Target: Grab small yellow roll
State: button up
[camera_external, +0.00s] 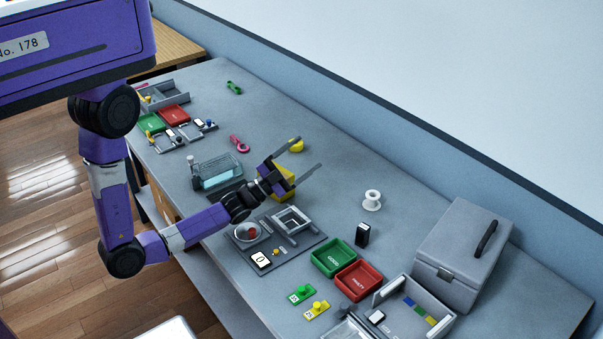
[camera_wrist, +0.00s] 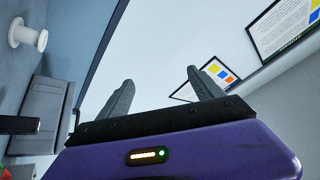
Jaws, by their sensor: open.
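A small rounded yellow object (camera_external: 297,147), which may be the yellow roll, lies on the grey table near the wall; its exact shape is too small to tell. My gripper (camera_external: 311,153) is open and empty, its two fingers apart and pointing toward the wall side. One finger appears close to the yellow object in the picture; I cannot tell whether they touch. A larger yellow item (camera_external: 284,189) shows partly hidden behind my gripper. In the wrist view my gripper (camera_wrist: 161,76) has nothing between its fingers, and no yellow roll shows.
A white spool (camera_external: 372,200) stands to the right, also in the wrist view (camera_wrist: 28,36). A clear container (camera_external: 217,172) is left of my gripper.

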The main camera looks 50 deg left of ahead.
jog(key=w+a+r+m+g+h, duration=0.2)
jog(key=w+r+m+g+h, duration=0.2)
jog(key=w+r+m+h, duration=0.45)
jog(key=w+a+r+m+g+h, duration=0.2)
jog(key=w+r+m+g+h, duration=0.1)
jog(key=w+r+m+h, duration=0.55)
jog(key=m+g+y+b, duration=0.2)
jog(key=m+g+y, duration=0.3)
jog(key=m+y, duration=0.65)
send_over(296, 145)
jog(key=d, duration=0.4)
notch_tip(296, 145, down, 17)
jog(key=m+h, duration=0.1)
jog(key=s+a+f+y, duration=0.1)
jog(key=s+a+f, duration=0.1)
jog(key=a+f, duration=0.1)
jog(key=s+a+f+m+y, duration=0.1)
jog(key=a+f+y, duration=0.1)
jog(key=f, duration=0.3)
jog(key=s+a+f+m+y, duration=0.1)
jog(key=s+a+f, duration=0.1)
jog(key=a+f, duration=0.2)
jog(key=shift+s+a+f+g+y+b, duration=0.25)
jog(key=shift+s+a+f+g+b, duration=0.05)
jog(key=shift+a+g+b, duration=0.1)
jog(key=shift+w+d+f, duration=0.1)
jog(key=shift+f, duration=0.2)
jog(key=p+x, duration=0.1)
jog(key=x, duration=0.6)
jog(key=shift+f, duration=0.2)
